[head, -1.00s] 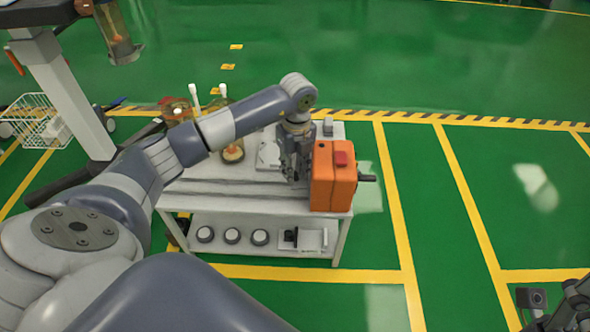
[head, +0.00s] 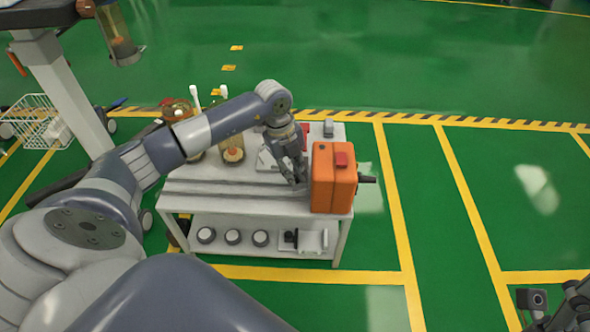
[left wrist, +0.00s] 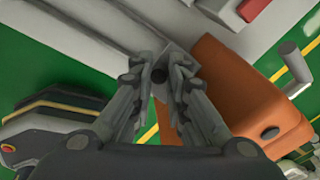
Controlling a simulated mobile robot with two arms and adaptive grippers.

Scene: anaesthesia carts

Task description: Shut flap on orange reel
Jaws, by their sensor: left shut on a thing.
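The orange reel (head: 325,185) is a boxy orange case at the right end of the white cart. It has a red piece on top and a dark handle on its right side. My left gripper (head: 300,182) points down at its left side. In the left wrist view the left gripper (left wrist: 160,88) is shut on a small grey flap (left wrist: 176,60) with a dark round knob, beside the orange case (left wrist: 245,95). The fingers hide part of the flap. Part of my right gripper (head: 572,308) shows in the bottom right corner; its jaws are unclear.
A red object (head: 304,130) lies behind the gripper. Green floor to the right is clear.

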